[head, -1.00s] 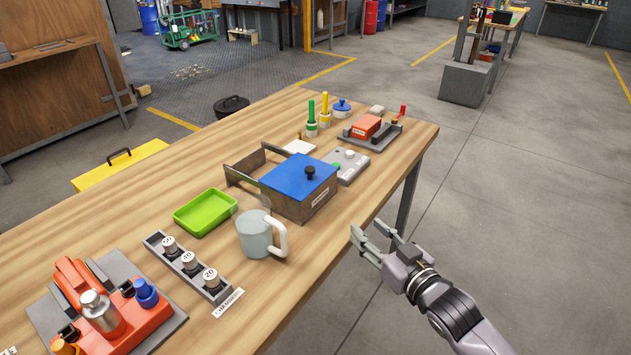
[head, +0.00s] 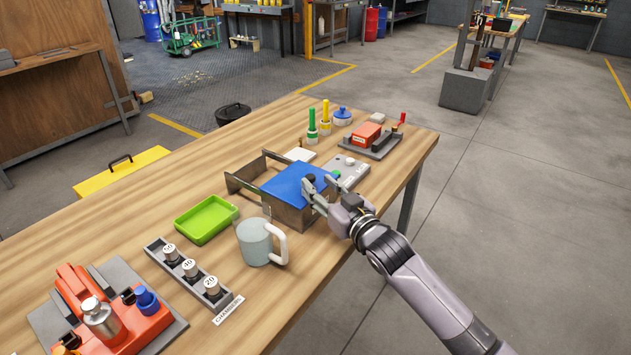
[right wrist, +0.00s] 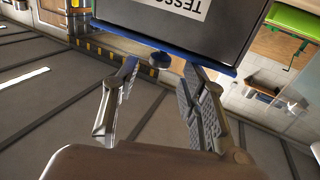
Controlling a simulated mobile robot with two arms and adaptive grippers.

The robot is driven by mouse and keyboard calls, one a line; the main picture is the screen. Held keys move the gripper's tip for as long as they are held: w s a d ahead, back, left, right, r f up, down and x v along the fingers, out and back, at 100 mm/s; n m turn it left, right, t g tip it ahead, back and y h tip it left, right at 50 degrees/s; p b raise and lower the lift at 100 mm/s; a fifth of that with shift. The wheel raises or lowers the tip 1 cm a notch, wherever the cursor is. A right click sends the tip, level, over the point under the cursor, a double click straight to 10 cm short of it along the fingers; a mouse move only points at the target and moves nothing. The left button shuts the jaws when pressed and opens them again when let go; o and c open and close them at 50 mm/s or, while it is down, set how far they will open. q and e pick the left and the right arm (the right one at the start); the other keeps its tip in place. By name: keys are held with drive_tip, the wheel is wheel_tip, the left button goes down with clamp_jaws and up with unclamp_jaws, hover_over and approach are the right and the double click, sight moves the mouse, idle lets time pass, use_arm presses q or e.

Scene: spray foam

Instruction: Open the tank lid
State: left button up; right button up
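The tank is a grey-brown metal box (head: 290,216) in the middle of the table with a blue lid (head: 287,186) lying flat on top. A dark round knob (head: 310,178) stands on the lid. My right gripper (head: 318,187) reaches in from the right, its fingers at the knob. In the right wrist view the knob (right wrist: 158,61) shows between and just beyond the tips of the two spread fingers (right wrist: 160,75), with gaps on both sides. The lid's blue edge (right wrist: 200,58) shows there too. My left gripper is not in view.
A grey mug (head: 255,242) stands in front of the tank, a green tray (head: 206,219) to its left. A grey switch box (head: 350,176) and a red block on a tray (head: 366,135) sit behind. A rack of weights (head: 175,262) is at front left.

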sight(299, 177)
drive_tip(key=shift+x, duration=1.3)
drive_tip(key=shift+c, duration=0.2)
clamp_jaws()
